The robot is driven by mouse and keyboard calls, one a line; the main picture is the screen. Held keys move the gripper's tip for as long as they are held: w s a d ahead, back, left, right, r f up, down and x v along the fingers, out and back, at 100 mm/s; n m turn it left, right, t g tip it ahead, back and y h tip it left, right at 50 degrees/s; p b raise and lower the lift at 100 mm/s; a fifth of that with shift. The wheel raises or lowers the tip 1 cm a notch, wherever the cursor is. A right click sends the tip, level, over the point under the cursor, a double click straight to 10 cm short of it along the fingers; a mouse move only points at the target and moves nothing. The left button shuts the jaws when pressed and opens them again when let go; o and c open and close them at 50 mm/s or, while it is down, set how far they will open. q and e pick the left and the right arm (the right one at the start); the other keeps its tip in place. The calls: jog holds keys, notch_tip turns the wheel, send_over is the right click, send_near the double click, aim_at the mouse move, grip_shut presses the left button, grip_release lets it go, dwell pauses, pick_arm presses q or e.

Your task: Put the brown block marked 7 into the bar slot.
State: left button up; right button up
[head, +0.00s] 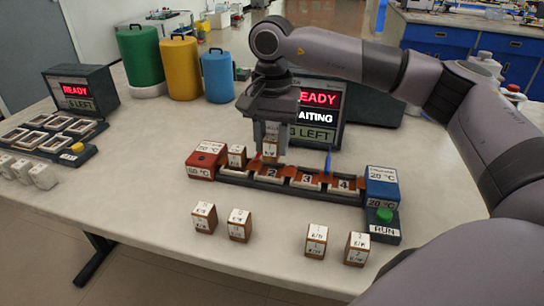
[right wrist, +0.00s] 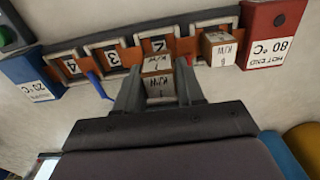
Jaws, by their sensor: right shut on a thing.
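My right gripper (head: 269,152) is shut on a brown block with white labelled faces (head: 270,149), held upright at the bar (head: 288,185). In the right wrist view the gripper (right wrist: 157,92) grips the block (right wrist: 158,88); one label seems to carry a 7. The block is right by the slot marked 2 (right wrist: 158,46); I cannot tell whether its bottom is in the slot or just above it. Another block (head: 236,156) stands in the slot at the red hot end. Slots 3 (head: 306,179) and 4 (head: 343,185) are empty. My left gripper is not in view.
Several loose blocks (head: 240,227) stand in front of the bar. A red box (head: 203,165) and a blue box (head: 381,187) end the bar, with a blue peg (head: 328,161) near slot 4. A READY screen (head: 318,115) stands behind. The front table middle is clear.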

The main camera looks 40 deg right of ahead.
aim_at(272, 152)
jog(key=shift+f, duration=1.9)
jog(key=shift+f, duration=0.1)
jog(key=o, duration=1)
jog(key=shift+o, duration=0.2)
jog(key=shift+r, duration=0.5)
notch_tip(272, 152, up, 11)
jog(key=shift+r+p, duration=0.15)
jog(key=shift+p, duration=0.45)
